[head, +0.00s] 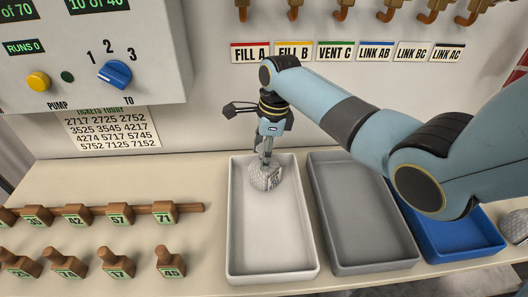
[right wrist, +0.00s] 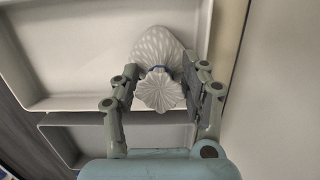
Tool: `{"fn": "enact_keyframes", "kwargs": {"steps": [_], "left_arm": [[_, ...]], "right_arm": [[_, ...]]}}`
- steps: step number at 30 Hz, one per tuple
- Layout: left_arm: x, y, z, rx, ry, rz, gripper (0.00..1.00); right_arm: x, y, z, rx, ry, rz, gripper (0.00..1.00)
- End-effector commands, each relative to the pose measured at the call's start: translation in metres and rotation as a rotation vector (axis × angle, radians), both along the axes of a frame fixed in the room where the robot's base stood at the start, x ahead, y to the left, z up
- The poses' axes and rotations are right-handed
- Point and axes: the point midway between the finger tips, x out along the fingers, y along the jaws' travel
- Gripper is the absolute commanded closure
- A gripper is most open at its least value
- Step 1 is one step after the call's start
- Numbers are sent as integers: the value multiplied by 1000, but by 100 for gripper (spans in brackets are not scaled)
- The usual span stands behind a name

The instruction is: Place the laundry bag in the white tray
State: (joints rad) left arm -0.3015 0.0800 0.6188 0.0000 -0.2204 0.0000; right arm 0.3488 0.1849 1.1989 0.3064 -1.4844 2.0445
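The laundry bag (head: 265,177) is a pale, patterned, rounded bundle at the far end of the white tray (head: 234,225). In the right wrist view the bag (right wrist: 160,92) shows a gathered, frilled top and a blue tie. My right gripper (head: 264,158) reaches down from above, with its fingers on both sides of the bag. I cannot tell whether the bag touches the tray floor. The rest of the white tray is empty. My left gripper is not in view.
A grey tray (head: 375,262) and a blue tray (head: 468,252) stand to the right. Wooden numbered pegs (head: 164,212) lie at the left. A control panel (head: 100,45) is on the wall at the upper left. Another pale bundle (head: 514,227) shows at the right edge.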

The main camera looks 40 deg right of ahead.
Motion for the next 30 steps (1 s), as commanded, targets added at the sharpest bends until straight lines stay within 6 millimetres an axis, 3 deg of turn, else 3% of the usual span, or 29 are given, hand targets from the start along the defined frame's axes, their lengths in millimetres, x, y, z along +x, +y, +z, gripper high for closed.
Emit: {"fn": "enact_keyframes", "kwargs": {"steps": [8,21,30], "left_arm": [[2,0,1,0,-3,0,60],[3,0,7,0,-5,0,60],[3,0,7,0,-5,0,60]], "right_arm": [[0,-1,6,-1,-3,0,55],[-6,-13,94,-2,-4,0,55],[-9,-16,121,-1,-1,0,55]]}}
